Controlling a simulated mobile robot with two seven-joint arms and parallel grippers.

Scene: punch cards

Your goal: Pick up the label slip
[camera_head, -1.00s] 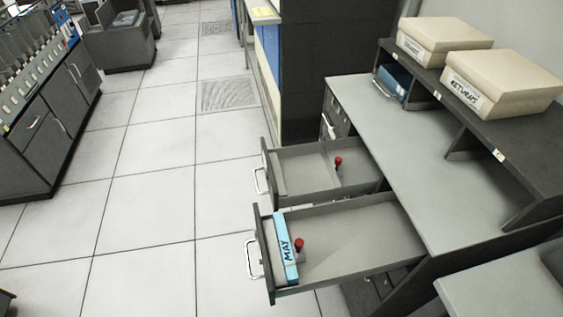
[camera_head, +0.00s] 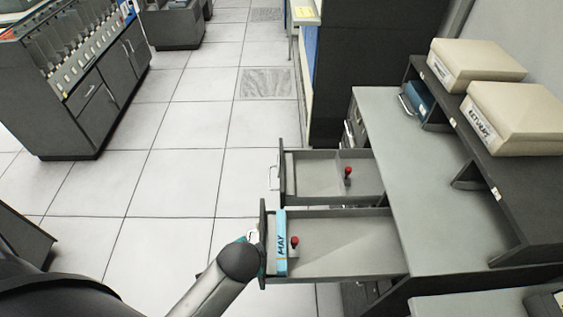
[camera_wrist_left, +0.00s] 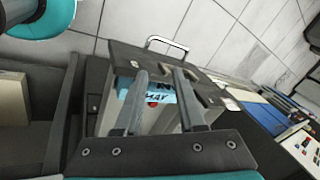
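I cannot pick out a label slip with certainty. A blue card deck marked MAY (camera_head: 280,246) stands at the front end of the nearer open drawer (camera_head: 345,272); it also shows in the wrist view (camera_wrist_left: 163,91). A red-topped peg (camera_head: 295,242) stands just behind the deck. My left gripper (camera_wrist_left: 160,74) is open, its two fingers apart, pointing toward the drawer and in line with the deck in the wrist view. Nothing shows held. In the head view, my left arm ends beside the drawer front and hides its gripper. My right gripper is out of view.
A second open drawer (camera_head: 315,187) with another red peg (camera_head: 348,174) lies beyond. The grey desk top (camera_head: 415,155) is clear. Two beige boxes (camera_head: 478,62) (camera_head: 515,112) stand on the shelf. A yellow paper (camera_head: 305,13) lies on a far cabinet. Floor to the left is open.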

